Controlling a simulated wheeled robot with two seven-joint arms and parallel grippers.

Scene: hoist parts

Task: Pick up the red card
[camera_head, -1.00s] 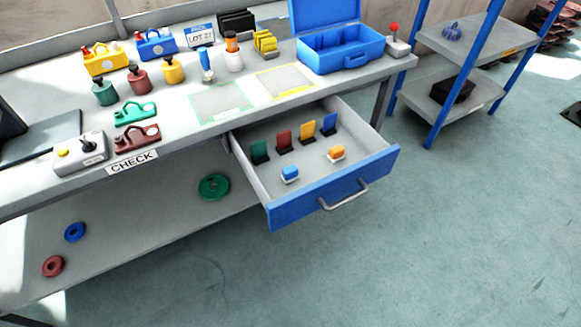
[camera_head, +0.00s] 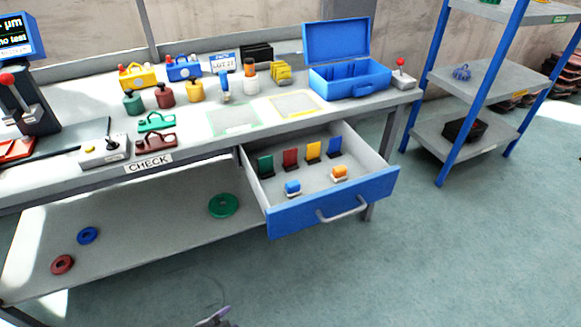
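The red card (camera_head: 290,158) stands upright in a small dark holder inside the open blue drawer (camera_head: 335,204). A green card (camera_head: 265,164) stands to its left. A yellow card (camera_head: 313,150) and a blue card (camera_head: 335,145) stand to its right. The red card's face is unobstructed, and no gripper is near it. A small grey and purple tip, apparently my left gripper (camera_head: 215,318), shows at the bottom edge, well below the drawer. Too little of it shows to tell its opening. My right gripper is not in view.
A blue block (camera_head: 292,188) and an orange block (camera_head: 339,173) sit toward the drawer's front. The open blue case (camera_head: 350,80) and several coloured parts stand on the bench above. A blue-posted shelf (camera_head: 480,92) is at the right. The floor before the drawer is clear.

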